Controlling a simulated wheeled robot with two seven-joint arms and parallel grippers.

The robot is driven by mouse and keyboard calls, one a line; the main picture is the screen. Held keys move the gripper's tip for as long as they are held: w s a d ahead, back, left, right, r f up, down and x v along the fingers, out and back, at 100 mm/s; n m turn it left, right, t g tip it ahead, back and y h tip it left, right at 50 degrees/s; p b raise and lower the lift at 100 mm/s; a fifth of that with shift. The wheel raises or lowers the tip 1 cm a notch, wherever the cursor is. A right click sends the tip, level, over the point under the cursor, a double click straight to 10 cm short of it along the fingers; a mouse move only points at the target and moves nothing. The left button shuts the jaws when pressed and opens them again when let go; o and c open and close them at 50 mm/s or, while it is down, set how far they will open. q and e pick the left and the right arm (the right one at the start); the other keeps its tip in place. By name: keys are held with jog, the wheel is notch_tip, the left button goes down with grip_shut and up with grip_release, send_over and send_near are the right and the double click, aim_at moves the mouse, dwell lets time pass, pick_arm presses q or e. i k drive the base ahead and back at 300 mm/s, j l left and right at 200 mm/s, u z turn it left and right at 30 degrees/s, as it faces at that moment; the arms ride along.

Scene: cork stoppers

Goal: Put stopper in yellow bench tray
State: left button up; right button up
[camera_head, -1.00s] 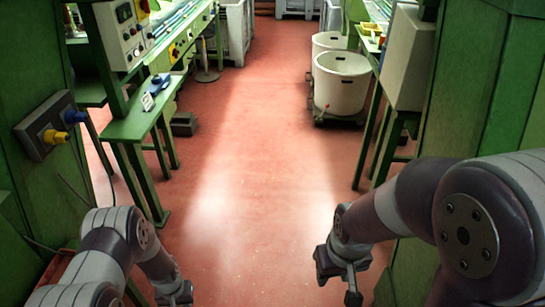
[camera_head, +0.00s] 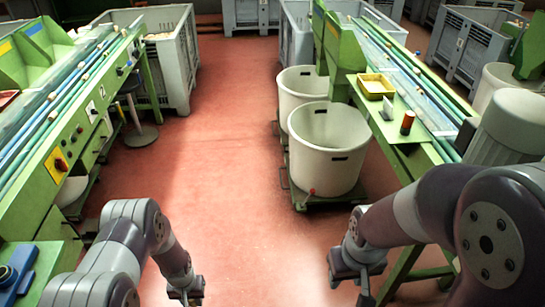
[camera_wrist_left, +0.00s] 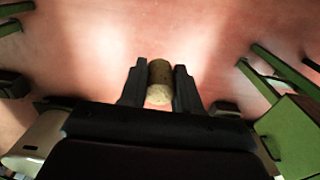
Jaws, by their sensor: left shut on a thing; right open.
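In the left wrist view, a cork stopper (camera_wrist_left: 160,82) is held between the two dark fingers of my left gripper (camera_wrist_left: 160,88), well above the red floor. In the head view my left gripper (camera_head: 187,292) is at the lower middle, and the stopper in it cannot be made out there. My right gripper (camera_head: 357,278) is open at the lower right, over the floor and beside the right bench. The yellow bench tray (camera_head: 375,85) sits on the green right-hand bench, ahead and to the right, apart from both grippers.
Two white tubs (camera_head: 328,150) on a wheeled dolly stand left of the right bench (camera_head: 410,150). An orange-brown cylinder (camera_head: 407,122) stands near the tray. A green machine bench (camera_head: 60,150) lines the left. Grey crates (camera_head: 160,55) stand behind. The red floor between is clear.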

aim_at(374, 90)
jog(key=i+z, duration=0.4)
jog(key=i, duration=0.2)
jog(key=i+j+z, duration=0.4)
jog(key=i, duration=0.2)
jog(key=i+j+z, duration=0.4)
jog(key=i, duration=0.2)
jog(key=i+j+z, duration=0.4)
jog(key=i+j, duration=0.1)
